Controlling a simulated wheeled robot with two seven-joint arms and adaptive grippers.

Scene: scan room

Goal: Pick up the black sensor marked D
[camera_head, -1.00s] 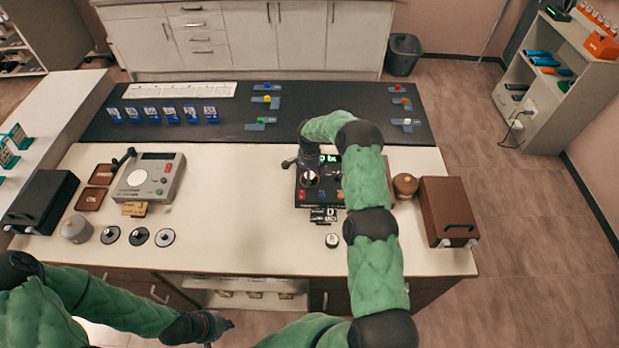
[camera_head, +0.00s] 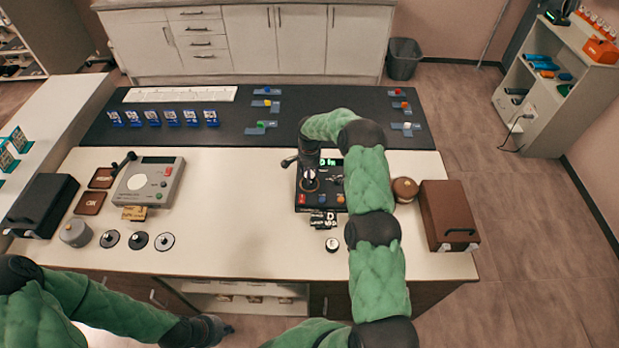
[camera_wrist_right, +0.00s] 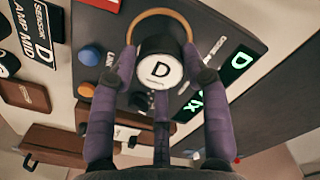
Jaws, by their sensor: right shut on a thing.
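The black sensor marked D (camera_wrist_right: 160,72) shows in the right wrist view, a dark round body with a white face bearing a black D. My right gripper (camera_wrist_right: 160,80) is shut on it, with purple-grey fingers around its sides. An orange ring (camera_wrist_right: 160,14) shows around the sensor's far side; I cannot tell whether they touch. In the head view my right gripper (camera_head: 309,165) is over the dark console (camera_head: 335,195), and the sensor is hard to make out there. My left gripper (camera_head: 215,328) is low in front of the counter; its fingers are too unclear to judge.
A grey device (camera_head: 150,182) stands at left. The counter's middle is clear.

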